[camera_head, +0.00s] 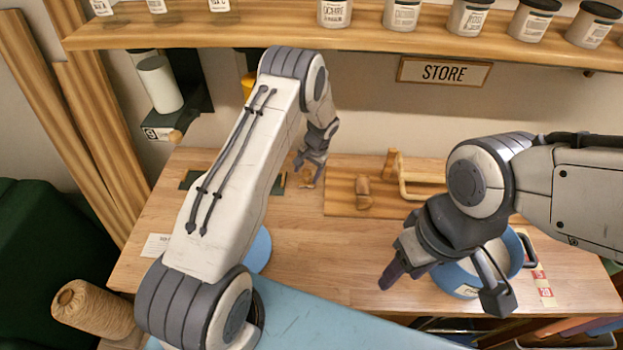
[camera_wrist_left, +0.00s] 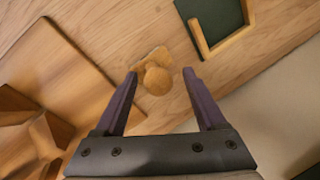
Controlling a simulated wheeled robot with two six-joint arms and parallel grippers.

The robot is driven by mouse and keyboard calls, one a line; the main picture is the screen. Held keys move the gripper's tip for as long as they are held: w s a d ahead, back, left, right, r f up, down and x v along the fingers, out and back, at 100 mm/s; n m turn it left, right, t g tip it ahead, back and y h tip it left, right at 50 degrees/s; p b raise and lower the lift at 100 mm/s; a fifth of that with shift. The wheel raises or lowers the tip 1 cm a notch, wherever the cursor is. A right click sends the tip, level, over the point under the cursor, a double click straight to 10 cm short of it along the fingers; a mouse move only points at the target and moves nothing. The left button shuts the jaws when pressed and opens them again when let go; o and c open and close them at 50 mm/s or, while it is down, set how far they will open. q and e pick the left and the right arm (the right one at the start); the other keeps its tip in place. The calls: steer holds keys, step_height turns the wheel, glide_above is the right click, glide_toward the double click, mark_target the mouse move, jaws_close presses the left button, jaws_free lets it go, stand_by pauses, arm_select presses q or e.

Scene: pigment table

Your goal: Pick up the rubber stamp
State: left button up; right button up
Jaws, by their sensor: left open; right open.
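The rubber stamp appears to be the small wooden piece with a round knob (camera_wrist_left: 157,80) on the bare table in the left wrist view. In the head view it shows as a small light-wood shape (camera_head: 305,181), partly hidden by my left gripper (camera_head: 311,168). My left gripper is open and points down over it. In the left wrist view the fingers (camera_wrist_left: 159,72) stand on either side of the knob, with a gap on both sides. My right gripper (camera_head: 443,287) is open and empty, over the front of a blue pot.
A wooden board (camera_head: 340,205) with wooden pieces lies right of the stamp. A green, wood-edged tray (camera_wrist_left: 222,22) lies on its other side. The blue pot (camera_head: 513,255) stands at the right. A shelf (camera_head: 270,32) with several jars crosses the back.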

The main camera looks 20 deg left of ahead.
mark_target(309, 170)
arm_select(q)
jaws_close()
steer(key=shift+w+r, duration=0.1)
steer(key=shift+r, duration=0.1)
steer(key=shift+r+b, duration=0.3)
steer(key=shift+b, duration=0.1)
steer(key=b+v, duration=0.1)
steer(key=v, duration=0.1)
steer(key=b+v, duration=0.1)
steer(key=shift+d+r+b, duration=0.3)
steer(key=shift+d+b, duration=0.05)
steer(key=shift+d, duration=0.05)
steer(key=s+d+r+b, duration=0.3)
steer(key=d+r, duration=0.3)
steer(key=d, duration=0.4)
steer(key=shift+r+b, duration=0.3)
steer(key=shift+b, duration=0.15)
steer(key=shift+w, duration=0.1)
